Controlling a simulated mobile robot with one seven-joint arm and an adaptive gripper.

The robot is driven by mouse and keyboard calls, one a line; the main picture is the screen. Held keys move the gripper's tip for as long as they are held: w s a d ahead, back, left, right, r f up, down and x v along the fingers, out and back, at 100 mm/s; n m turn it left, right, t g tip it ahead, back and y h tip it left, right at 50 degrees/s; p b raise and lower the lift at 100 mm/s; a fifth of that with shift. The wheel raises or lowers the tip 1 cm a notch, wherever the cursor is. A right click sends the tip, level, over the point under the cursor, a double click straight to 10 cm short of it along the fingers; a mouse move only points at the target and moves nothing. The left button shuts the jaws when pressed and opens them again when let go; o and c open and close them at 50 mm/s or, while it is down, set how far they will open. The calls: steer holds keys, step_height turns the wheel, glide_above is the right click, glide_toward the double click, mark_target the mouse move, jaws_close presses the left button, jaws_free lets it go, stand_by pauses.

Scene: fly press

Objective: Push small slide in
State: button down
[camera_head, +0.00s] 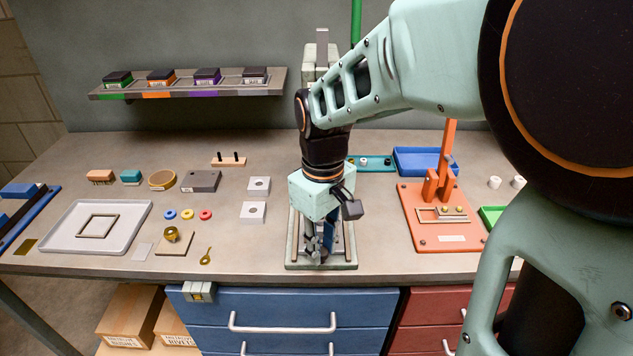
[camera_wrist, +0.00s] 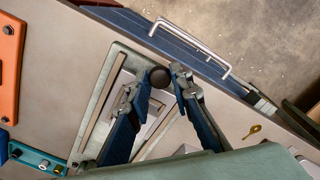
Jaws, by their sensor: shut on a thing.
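The fly press stands on the bench in the middle of the head view, mostly behind my arm. Its pale grey-green base (camera_head: 292,263) shows near the front edge, and in the wrist view the base (camera_wrist: 112,62) lies under my fingers. The small slide (camera_wrist: 155,112) is a pale plate between two rails, with a dark round knob (camera_wrist: 160,77) at its front end. My gripper (camera_wrist: 157,83) points down over the base, its fingers on either side of the knob and shut on it. In the head view my gripper (camera_head: 319,256) hides the knob and most of the slide.
An orange fixture (camera_head: 415,236) stands to the right, with a blue tray (camera_head: 402,158) behind it. A white tray (camera_head: 65,238) and several small parts lie to the left. A brass key-like piece (camera_head: 206,256) lies near the front edge. Blue drawers (camera_head: 280,309) are below.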

steer(key=w+p, duration=0.2)
steer(key=w, duration=0.7)
steer(key=shift+w+d+r+p, duration=0.1)
steer(key=shift+w+d+p, duration=0.05)
steer(key=shift+w+p, duration=0.2)
steer(key=c, duration=1.7)
jaws_free()
steer(key=shift+w, duration=0.1)
steer(key=shift+c, duration=0.2)
